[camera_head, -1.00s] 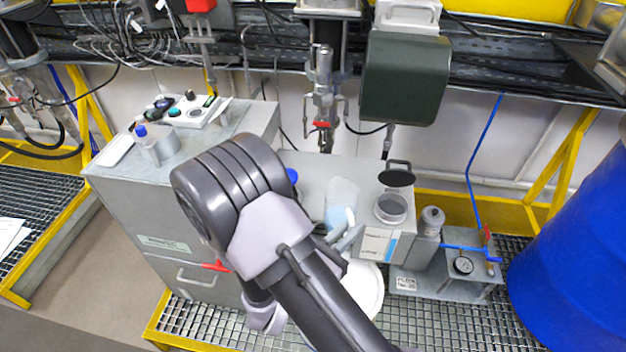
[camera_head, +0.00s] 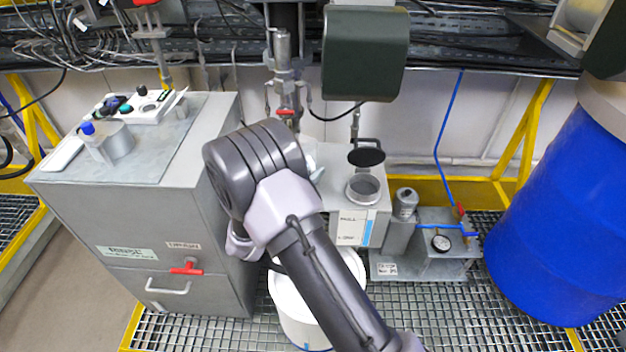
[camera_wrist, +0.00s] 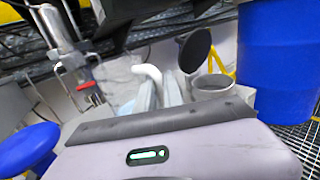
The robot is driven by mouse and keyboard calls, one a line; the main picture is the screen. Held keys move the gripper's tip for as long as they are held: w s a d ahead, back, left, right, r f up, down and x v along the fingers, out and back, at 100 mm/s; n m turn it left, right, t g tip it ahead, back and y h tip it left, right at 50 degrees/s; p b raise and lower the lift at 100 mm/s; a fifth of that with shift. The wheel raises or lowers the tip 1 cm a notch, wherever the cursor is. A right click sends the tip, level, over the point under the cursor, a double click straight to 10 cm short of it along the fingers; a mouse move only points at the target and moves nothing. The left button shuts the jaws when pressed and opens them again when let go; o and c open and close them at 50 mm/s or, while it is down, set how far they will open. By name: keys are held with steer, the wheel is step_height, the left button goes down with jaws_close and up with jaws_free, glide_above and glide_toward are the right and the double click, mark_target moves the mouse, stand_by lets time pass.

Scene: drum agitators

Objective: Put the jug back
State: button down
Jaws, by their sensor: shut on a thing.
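The jug (camera_wrist: 122,72) is pale and translucent, with a white handle (camera_wrist: 150,73). In the wrist view my gripper (camera_wrist: 162,88) is shut on it at the handle, though the exact grip is hard to make out. In the head view my arm hides most of the jug. Only a pale bit and a fingertip of my gripper (camera_head: 315,173) show, just left of a grey box (camera_head: 351,228) with an open round cup (camera_head: 364,188) and a raised dark lid (camera_head: 366,157). Whether the jug touches any surface cannot be told.
A steel cabinet (camera_head: 130,225) with a red-handled latch stands left. A white bucket (camera_head: 300,318) is on the grating below my arm. A gauge unit (camera_head: 430,258) and a blue drum (camera_head: 560,220) are right. A dark green housing (camera_head: 364,55) hangs above. A blue round cap (camera_wrist: 28,150) is close by.

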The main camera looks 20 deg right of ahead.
steer(key=shift+f, duration=0.25)
steer(key=shift+f, duration=0.2)
steer(key=c, duration=1.5)
jaws_free()
